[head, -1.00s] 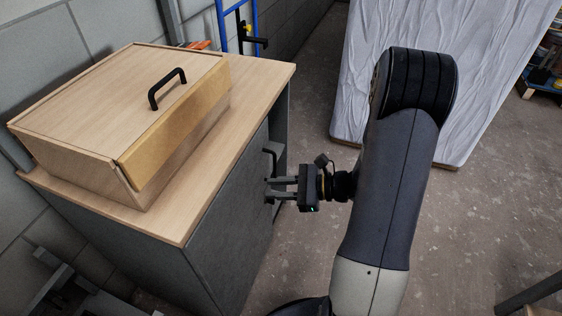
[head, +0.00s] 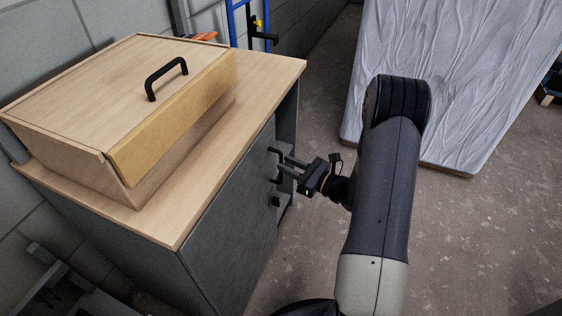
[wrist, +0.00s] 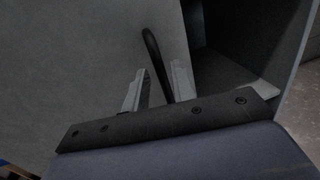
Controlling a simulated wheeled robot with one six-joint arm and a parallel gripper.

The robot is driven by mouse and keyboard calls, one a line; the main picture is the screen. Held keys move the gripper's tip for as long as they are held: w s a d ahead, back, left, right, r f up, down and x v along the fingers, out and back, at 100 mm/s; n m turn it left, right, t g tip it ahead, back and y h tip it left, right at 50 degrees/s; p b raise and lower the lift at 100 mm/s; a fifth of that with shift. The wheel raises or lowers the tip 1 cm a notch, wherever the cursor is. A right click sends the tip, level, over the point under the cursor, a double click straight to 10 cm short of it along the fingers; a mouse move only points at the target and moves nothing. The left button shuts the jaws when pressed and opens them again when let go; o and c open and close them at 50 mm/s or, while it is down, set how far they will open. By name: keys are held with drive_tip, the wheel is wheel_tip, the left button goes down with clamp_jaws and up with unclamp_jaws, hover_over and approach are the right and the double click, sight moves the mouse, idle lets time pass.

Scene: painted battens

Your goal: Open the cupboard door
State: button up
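The grey cupboard door (head: 232,222) stands ajar, with a dark opening past its far edge; it fills the left of the wrist view (wrist: 80,65). Its black bar handle (head: 275,153) is near that far edge and also shows in the wrist view (wrist: 152,50). My gripper (head: 283,169) is at the handle, fingers pointing at the door. In the wrist view the fingers (wrist: 157,80) are apart, with the bar between them, closer to the right finger. I cannot tell whether they touch it. The cupboard's dark inside (wrist: 222,60) shows right of the door edge.
A wooden box (head: 95,95) with a black handle (head: 166,78) sits on the cupboard's wooden top (head: 262,85). A wrapped white panel (head: 450,75) stands behind my arm. The concrete floor (head: 480,240) at the right is clear.

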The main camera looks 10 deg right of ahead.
drive_tip(key=shift+x, duration=1.55)
clamp_jaws()
